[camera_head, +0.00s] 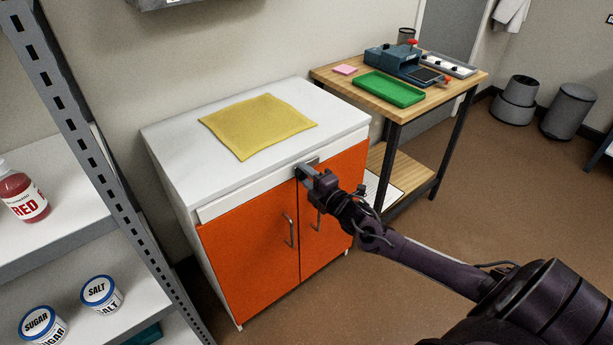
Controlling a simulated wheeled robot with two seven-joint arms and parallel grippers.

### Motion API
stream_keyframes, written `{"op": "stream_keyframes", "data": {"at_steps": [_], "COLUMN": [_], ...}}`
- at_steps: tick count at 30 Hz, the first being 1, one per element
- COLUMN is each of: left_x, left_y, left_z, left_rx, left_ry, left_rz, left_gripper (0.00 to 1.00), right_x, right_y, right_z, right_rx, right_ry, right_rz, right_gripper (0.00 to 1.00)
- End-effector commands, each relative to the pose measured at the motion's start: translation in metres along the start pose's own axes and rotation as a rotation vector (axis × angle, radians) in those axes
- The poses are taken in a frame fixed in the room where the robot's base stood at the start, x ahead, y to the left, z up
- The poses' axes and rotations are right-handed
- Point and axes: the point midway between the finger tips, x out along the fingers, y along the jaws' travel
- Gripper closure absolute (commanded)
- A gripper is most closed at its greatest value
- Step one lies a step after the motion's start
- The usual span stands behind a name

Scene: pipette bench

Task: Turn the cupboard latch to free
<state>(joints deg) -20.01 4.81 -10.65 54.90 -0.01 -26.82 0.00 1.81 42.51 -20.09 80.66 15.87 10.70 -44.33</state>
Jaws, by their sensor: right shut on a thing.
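The cupboard (247,259) has a white top and two orange doors with metal bar handles. Both doors look closed. My right gripper (303,171) is at the upper edge of the doors, near the seam between them, and is shut on the latch. The latch itself is mostly hidden by the gripper, so its angle cannot be told. A grey plate (313,161) shows just behind the gripper on the white front strip. My left gripper is not in view.
A yellow cloth (258,126) lies on the cupboard top. A wooden bench (395,104) with a green tray (388,89) and a blue device stands to the right. A metal shelf (84,130) with jars and a bottle stands at the left. Open floor lies in front.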

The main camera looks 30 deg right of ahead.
Motion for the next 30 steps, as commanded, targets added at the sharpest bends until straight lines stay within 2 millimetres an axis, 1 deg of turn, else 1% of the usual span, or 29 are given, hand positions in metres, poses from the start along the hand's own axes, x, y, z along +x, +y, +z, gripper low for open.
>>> {"op": "stream_keyframes", "data": {"at_steps": [7,16,17,21,22,30], "left_x": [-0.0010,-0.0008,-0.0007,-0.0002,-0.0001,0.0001], "left_y": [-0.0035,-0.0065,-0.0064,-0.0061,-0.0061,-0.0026], "left_z": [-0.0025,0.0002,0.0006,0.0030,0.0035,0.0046], "left_rx": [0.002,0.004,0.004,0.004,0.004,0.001], "left_ry": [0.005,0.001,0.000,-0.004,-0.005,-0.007], "left_rz": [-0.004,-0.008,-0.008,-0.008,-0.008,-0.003], "left_gripper": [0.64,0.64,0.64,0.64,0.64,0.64], "right_x": [-0.0003,-0.0004,-0.0004,-0.0004,-0.0004,-0.0012], "right_y": [-0.0013,-0.0014,-0.0014,-0.0012,-0.0011,-0.0006], "right_z": [-0.0006,-0.0005,-0.0005,-0.0004,-0.0004,-0.0001], "right_rx": [-0.027,-0.028,-0.028,-0.027,-0.027,-0.026], "right_ry": [0.001,0.002,0.002,0.001,0.001,0.000], "right_rz": [-0.003,-0.003,-0.003,-0.002,-0.002,-0.001], "right_gripper": [1.00,1.00,0.65,0.46,0.45,0.45]}}
